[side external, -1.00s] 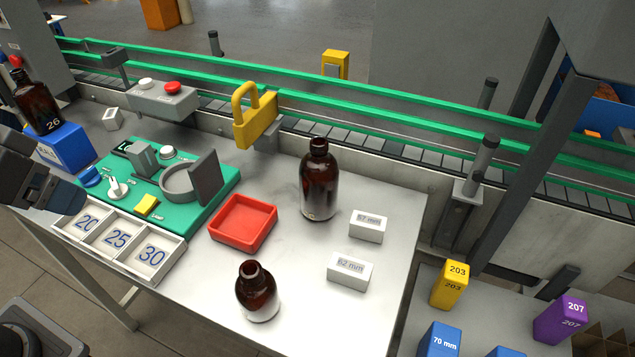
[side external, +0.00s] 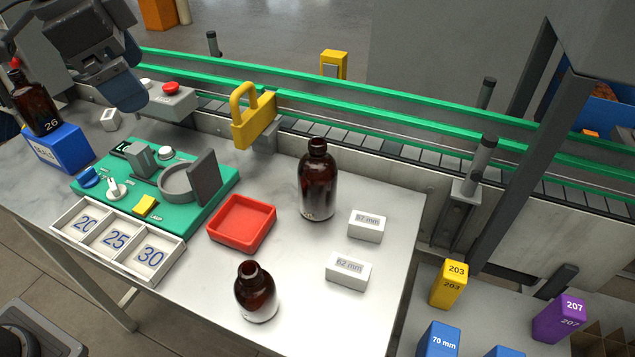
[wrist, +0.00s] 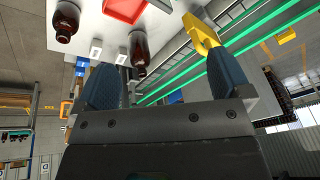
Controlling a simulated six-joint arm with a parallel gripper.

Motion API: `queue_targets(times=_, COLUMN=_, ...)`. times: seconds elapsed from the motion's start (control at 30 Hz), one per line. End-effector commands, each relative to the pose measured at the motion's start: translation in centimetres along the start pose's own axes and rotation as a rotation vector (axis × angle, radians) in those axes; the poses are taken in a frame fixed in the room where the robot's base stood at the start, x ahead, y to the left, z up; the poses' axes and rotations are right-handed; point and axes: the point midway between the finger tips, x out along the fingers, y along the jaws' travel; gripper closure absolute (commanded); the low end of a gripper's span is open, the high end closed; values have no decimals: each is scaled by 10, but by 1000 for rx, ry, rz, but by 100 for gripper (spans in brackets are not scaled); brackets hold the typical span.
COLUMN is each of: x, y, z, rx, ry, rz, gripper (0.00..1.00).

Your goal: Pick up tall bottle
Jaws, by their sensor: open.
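The tall bottle (side external: 318,185) is dark amber glass. It stands upright on the table's back right part, near the conveyor. In the wrist view the tall bottle (wrist: 139,48) shows beyond the gap between my fingers, at a distance. A shorter amber bottle (side external: 256,295) stands upright near the table's front edge; it also shows in the wrist view (wrist: 66,20). My gripper (side external: 125,95) is high at the upper left, far left of the tall bottle. In the wrist view my gripper (wrist: 166,80) has its two blue-grey fingers wide apart with nothing between them.
A red tray (side external: 215,239) lies left of the tall bottle. White blocks (side external: 367,226) (side external: 348,272) lie to its right. Another amber bottle (side external: 36,108) stands on a blue block (side external: 58,150) at left.

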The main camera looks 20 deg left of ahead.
Motion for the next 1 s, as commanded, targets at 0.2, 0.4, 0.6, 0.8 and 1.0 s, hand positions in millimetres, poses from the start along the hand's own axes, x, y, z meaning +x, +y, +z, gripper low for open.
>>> queue_targets(times=0.2, x=10, y=2, z=-88, rx=387, ry=-48, rz=109, gripper=4)
queue_targets(times=0.4, x=37, y=23, z=-152, rx=742, ry=-69, rz=214, gripper=4)
queue_targets(times=0.6, x=67, y=51, z=-190, rx=1038, ry=-72, rz=304, gripper=4)
queue_targets(times=0.8, x=82, y=67, z=-202, rx=1175, ry=-68, rz=347, gripper=4)
queue_targets(times=1.0, x=95, y=71, z=-200, rx=1189, ry=-68, rz=352, gripper=4)
